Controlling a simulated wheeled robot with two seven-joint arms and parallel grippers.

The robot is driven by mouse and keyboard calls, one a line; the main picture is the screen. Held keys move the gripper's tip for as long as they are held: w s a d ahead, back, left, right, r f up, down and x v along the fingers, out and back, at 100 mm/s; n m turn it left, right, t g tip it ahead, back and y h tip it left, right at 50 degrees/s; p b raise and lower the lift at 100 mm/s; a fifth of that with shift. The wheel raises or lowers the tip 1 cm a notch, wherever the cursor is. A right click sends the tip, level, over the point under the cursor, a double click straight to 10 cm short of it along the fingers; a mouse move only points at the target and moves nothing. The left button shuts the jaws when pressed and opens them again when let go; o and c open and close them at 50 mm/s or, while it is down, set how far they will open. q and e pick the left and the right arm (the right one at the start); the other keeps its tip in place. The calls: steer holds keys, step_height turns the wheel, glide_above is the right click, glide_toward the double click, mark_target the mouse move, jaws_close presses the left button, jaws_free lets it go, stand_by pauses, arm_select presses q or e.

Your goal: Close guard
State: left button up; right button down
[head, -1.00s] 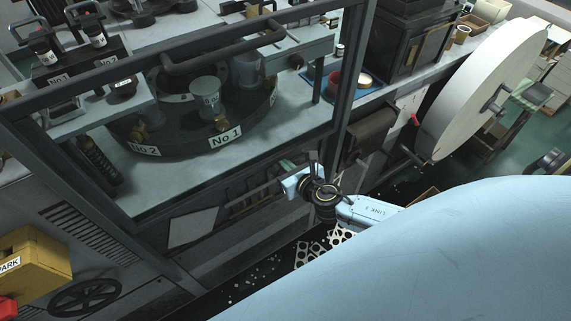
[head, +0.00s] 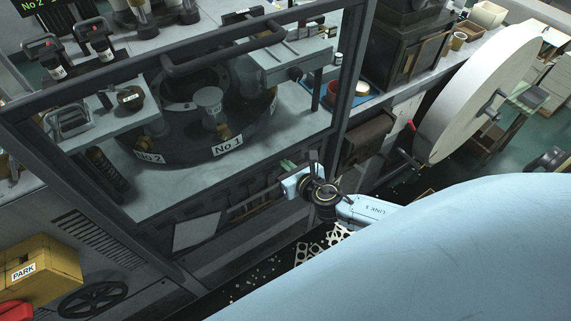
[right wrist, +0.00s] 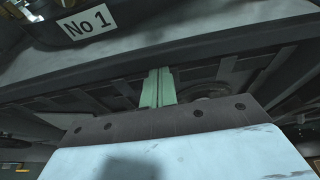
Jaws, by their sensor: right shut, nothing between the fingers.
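The guard is a dark-framed, see-through panel (head: 92,80) in front of the press table, with a dark bar handle (head: 225,50) across its upper part. The table with its "No 1" and "No 2" stations shows through it. My right gripper (head: 288,165) is below the handle, near the front edge of the press table, apart from the handle. In the right wrist view its pale green fingers (right wrist: 157,88) are together, with nothing between them, under the ledge marked "No 1". My left gripper is not in view.
A large pale reel (head: 480,90) stands at the right. A yellow box marked "PARK" (head: 40,262) and a dark handwheel (head: 92,299) are at lower left. My own pale blue body hides the lower right. Perforated scrap (head: 310,255) lies on the dark floor.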

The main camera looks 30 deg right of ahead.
steer(key=s+b, duration=0.3)
steer(key=s, duration=0.7)
steer(key=s+d+f+m+g+h+b, duration=0.15)
steer(key=s+f+m, duration=0.3)
steer(key=f, duration=0.55)
steer(key=s+d+f+m+g+b, duration=0.25)
steer(key=f+m, duration=0.35)
steer(key=f, duration=0.3)
steer(key=s+d+f+m+g+h+b, duration=0.1)
steer(key=s+d+f+m+g+b, duration=0.2)
steer(key=f+m, duration=0.5)
steer(key=s+a+f+m+g+y+b, duration=0.1)
steer(key=s+a+f+m+g+b, duration=0.1)
steer(key=s+f+m, duration=0.5)
steer(key=s+a+f+m+g+y+b, duration=0.1)
steer(key=s+a+f+m+g, duration=0.3)
steer(key=s+f, duration=0.8)
steer(key=s+a+m+b, duration=0.1)
steer(key=s+a+m, duration=0.1)
steer(key=s+m, duration=0.2)
steer(key=shift+a, duration=0.25)
steer(key=shift+m, duration=0.25)
